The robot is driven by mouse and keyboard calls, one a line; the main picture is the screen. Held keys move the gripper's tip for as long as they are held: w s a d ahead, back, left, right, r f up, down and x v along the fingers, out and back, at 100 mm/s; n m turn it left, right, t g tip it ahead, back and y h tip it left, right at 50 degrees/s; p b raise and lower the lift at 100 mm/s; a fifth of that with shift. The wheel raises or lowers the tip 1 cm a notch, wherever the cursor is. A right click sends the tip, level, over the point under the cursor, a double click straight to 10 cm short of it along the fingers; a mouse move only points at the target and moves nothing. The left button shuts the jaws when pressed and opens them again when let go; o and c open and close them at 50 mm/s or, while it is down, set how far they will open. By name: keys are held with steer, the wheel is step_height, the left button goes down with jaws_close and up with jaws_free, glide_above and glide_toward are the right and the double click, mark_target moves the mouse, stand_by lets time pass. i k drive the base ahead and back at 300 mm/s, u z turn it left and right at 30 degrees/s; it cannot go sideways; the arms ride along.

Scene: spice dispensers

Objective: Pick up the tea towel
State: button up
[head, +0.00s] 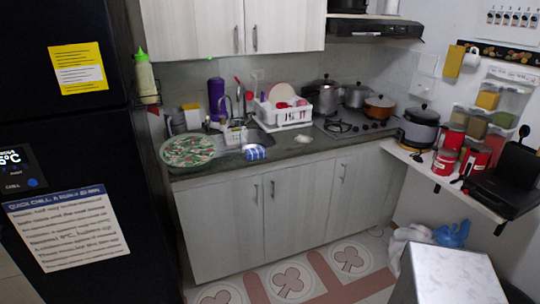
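A small blue-and-white folded cloth (255,152), which looks like the tea towel, lies at the front edge of the dark counter (330,152) in the head view. It is just right of a round green-and-red patterned tray (188,150) and in front of the sink area. It is small in the picture, so I cannot be sure it is cloth. My gripper is not in view.
A white dish rack (283,113) stands behind the cloth, and a small white item (304,138) lies to its right. Pots sit around the stove (345,125). A dark fridge (65,150) fills the left. A grey-topped block (452,275) stands front right. The tiled floor before the cabinets looks clear.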

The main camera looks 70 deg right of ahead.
mark_target(258, 153)
steer(key=z, duration=0.7)
steer(key=i, duration=0.85)
steer(key=z, duration=0.35)
